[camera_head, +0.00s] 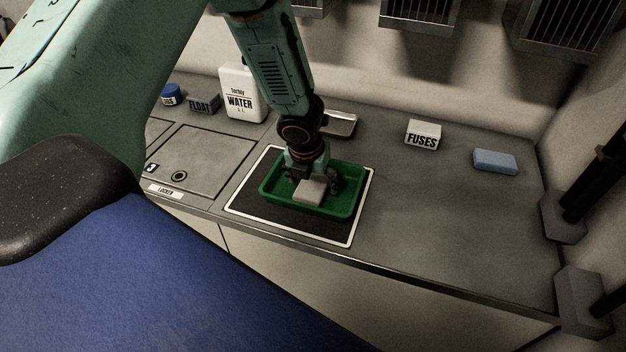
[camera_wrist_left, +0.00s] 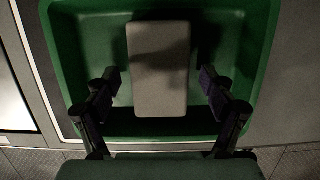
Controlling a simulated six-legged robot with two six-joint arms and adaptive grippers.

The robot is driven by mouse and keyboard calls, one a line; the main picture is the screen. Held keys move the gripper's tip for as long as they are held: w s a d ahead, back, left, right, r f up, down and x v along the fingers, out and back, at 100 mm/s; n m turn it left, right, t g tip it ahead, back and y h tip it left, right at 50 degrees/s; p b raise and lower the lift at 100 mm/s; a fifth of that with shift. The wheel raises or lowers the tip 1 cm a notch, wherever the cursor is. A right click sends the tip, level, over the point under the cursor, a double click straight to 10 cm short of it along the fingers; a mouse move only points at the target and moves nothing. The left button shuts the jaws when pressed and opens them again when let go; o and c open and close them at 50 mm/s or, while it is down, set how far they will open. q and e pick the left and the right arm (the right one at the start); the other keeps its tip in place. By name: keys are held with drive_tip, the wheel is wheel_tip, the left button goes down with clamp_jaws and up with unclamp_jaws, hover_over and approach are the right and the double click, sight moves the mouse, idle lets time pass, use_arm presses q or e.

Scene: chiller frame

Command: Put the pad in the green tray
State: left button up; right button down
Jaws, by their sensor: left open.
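A pale grey, flat rectangular pad (camera_head: 311,192) lies in the green tray (camera_head: 345,206), near its middle in the head view. The left wrist view shows the pad (camera_wrist_left: 158,75) over the floor of the tray (camera_wrist_left: 65,60), with its upper part in shadow. My left gripper (camera_head: 317,183) is low over the tray. Its two dark fingers (camera_wrist_left: 159,78) are open on either side of the pad, with a visible gap on each side. My right gripper is not in view.
The tray stands on a white-bordered black mat (camera_head: 260,209). A WATER jug (camera_head: 241,95), a FLOAT block (camera_head: 203,103) and a small metal tray (camera_head: 340,124) are behind. A FUSES box (camera_head: 422,135) and a blue block (camera_head: 495,161) are at right. The counter's front right is clear.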

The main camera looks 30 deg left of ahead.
sight(308, 194)
use_arm(q)
drive_tip(key=shift+w+r, duration=0.1)
drive_tip(key=p+v, duration=0.6)
drive_tip(key=v, duration=0.6)
